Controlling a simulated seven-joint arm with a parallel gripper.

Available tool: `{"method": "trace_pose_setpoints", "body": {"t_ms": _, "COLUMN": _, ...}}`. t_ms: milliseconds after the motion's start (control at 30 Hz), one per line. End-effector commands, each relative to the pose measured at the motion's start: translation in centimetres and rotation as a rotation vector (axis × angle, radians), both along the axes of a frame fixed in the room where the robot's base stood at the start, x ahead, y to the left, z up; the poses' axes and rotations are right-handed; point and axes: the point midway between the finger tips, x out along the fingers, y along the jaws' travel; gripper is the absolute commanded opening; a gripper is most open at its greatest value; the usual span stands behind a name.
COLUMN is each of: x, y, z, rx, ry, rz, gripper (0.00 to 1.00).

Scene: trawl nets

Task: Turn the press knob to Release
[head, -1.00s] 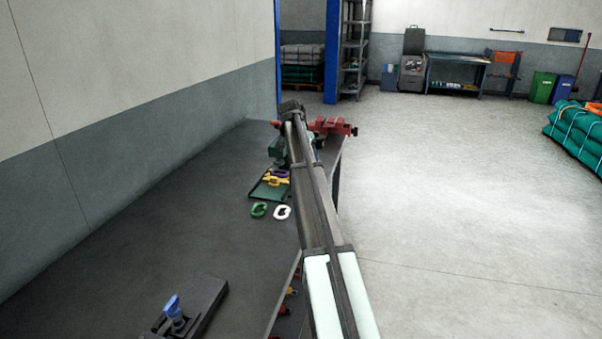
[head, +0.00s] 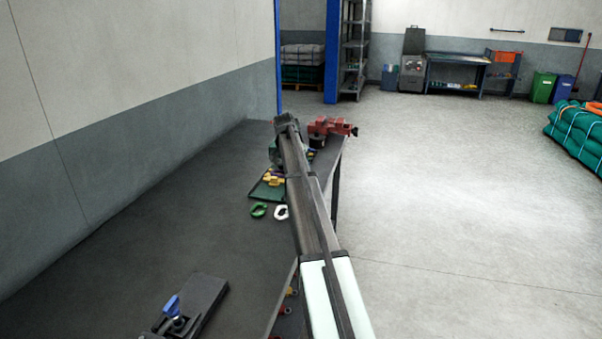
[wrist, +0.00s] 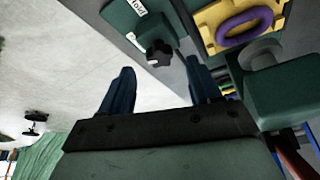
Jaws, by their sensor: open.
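In the wrist view the black press knob (wrist: 159,53) sits on the green press housing (wrist: 128,22). White labels are beside the knob; one reads like "Load", and the other is mostly hidden by the knob. My gripper (wrist: 165,77) is open, with its two dark blue fingers apart and the knob showing between and just beyond their tips. Nothing is between the fingers; I cannot tell whether they touch the knob. In the head view my arm hides the knob and most of the green press (head: 273,152).
A yellow piece with a purple ring (wrist: 245,24) lies close beside the press. In the head view a red vise (head: 330,127) stands at the bench's far end. A green link (head: 258,210) and a white link (head: 281,212) lie nearer.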

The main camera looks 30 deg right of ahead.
Motion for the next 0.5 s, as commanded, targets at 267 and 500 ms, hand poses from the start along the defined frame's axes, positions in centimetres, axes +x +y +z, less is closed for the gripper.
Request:
{"method": "trace_pose_setpoints", "body": {"t_ms": 267, "x": 0.4, "y": -1.1, "z": -2.8, "rx": 0.0, "ry": 0.0, "rz": 0.0, "gripper": 0.63}}
{"method": "trace_pose_setpoints", "body": {"t_ms": 500, "x": 0.5, "y": -1.3, "z": -3.3, "rx": -0.001, "ry": -0.001, "rz": 0.0, "gripper": 0.63}}
